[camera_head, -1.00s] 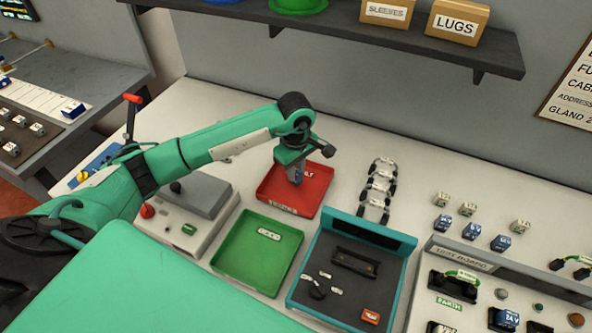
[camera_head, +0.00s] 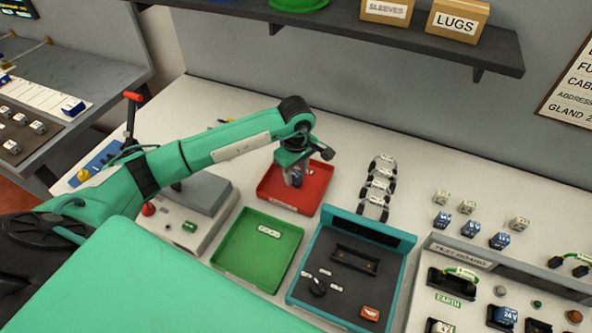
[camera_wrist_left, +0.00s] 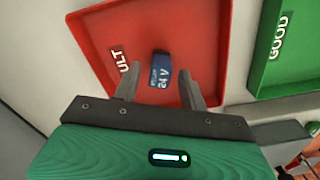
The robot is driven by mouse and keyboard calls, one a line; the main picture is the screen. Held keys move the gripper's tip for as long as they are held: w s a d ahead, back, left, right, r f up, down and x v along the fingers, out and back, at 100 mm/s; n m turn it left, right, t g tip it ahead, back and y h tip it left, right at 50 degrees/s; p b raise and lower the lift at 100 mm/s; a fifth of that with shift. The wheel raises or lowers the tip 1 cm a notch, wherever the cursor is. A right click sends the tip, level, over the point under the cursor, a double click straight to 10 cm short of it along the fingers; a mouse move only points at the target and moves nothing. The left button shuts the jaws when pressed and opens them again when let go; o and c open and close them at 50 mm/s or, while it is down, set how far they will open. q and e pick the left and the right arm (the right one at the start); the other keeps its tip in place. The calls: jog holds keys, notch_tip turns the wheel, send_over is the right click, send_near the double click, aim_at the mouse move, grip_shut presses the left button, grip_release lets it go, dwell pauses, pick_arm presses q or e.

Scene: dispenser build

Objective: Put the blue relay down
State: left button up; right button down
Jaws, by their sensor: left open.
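The blue relay (camera_wrist_left: 161,70), marked 24 V, is in the red tray (camera_wrist_left: 205,30), whose label is partly hidden and reads "ULT". My left gripper (camera_wrist_left: 158,88) is open over the red tray, with its fingers apart on either side of the relay's near end. In the head view the left gripper (camera_head: 293,178) is above the red tray (camera_head: 318,190), and the relay shows only in part beneath it. Whether the relay lies fully flat on the tray floor I cannot tell. My right gripper is not in view.
A green tray (camera_head: 245,272) marked GOOD stands in front of the red one. A teal-edged fixture (camera_head: 330,310) is to its right, and a grey machine (camera_head: 185,222) to the left. Several relays (camera_head: 471,229) stand farther right. A shelf (camera_head: 420,45) overhangs the back.

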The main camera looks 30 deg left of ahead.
aim_at(296, 174)
pick_arm(q)
jog(key=shift+r+b, duration=0.4)
jog(key=shift+r, duration=0.1)
notch_tip(296, 174, up, 11)
jog(key=b, duration=0.3)
jog(key=shift+r, duration=0.1)
